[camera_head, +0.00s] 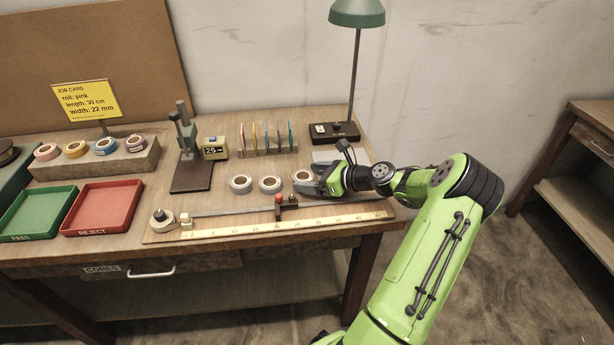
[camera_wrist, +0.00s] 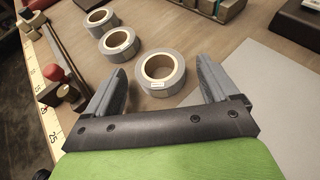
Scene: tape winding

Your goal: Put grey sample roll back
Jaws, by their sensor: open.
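Three grey tape rolls lie flat in a row on the bench. The nearest grey roll (camera_wrist: 160,73) sits between the two open fingers of my gripper (camera_wrist: 160,88) in the wrist view, with gaps to both fingers. In the head view this right-hand roll (camera_head: 303,178) is beside my gripper (camera_head: 318,184). The middle grey roll (camera_head: 270,184) and the left grey roll (camera_head: 240,184) lie to its left; they also show in the wrist view, middle (camera_wrist: 117,41) and far (camera_wrist: 101,18). A small label shows on the near roll, too small to read.
A ruler jig (camera_head: 240,226) with a red-knobbed stop (camera_head: 279,203) lies along the front edge. A lamp (camera_head: 345,131), a rack of coloured upright pieces (camera_head: 268,150), a stand (camera_head: 188,165), a green tray (camera_head: 15,234), a red tray (camera_head: 78,229) and a coloured-roll holder (camera_head: 140,162) surround the rolls.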

